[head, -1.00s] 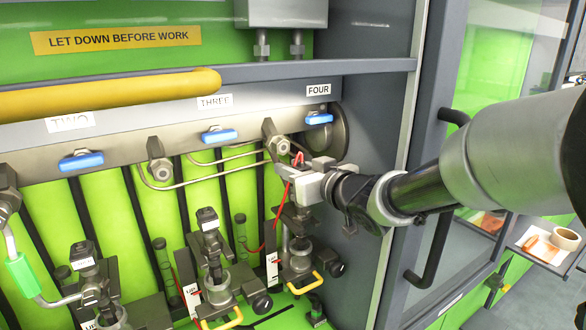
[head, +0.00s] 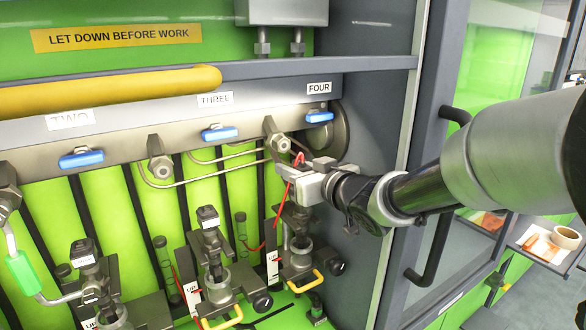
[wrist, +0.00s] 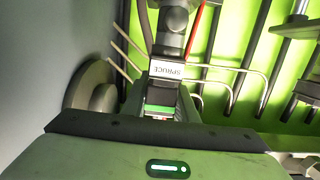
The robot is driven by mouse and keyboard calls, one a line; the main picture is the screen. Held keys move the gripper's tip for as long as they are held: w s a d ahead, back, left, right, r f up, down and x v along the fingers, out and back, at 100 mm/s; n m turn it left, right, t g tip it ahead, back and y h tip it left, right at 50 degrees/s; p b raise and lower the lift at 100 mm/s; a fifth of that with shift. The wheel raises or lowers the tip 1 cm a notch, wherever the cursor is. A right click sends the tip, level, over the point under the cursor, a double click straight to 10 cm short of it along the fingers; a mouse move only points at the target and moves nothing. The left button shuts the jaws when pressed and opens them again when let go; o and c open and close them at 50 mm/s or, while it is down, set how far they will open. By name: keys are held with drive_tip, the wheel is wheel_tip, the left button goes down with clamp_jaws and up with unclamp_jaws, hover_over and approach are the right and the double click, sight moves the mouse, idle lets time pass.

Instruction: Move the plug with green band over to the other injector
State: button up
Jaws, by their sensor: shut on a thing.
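My gripper (head: 308,182) is at the upper end of the injector under the FOUR label (head: 319,88). It is shut on the plug with the green band. A red cable (head: 274,222) loops by the gripper and runs down to the left. The injector under FOUR (head: 299,258) stands below the gripper.
A further injector (head: 88,268) stands at the left. Metal pipes (head: 190,183) and blue-handled valves (head: 219,134) lie along the rail above. A yellow bar (head: 110,92) crosses the upper left. A dark cabinet wall (head: 365,125) and a door handle (head: 432,250) are close on the right.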

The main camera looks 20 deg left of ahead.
drive_tip(key=o, duration=1.1)
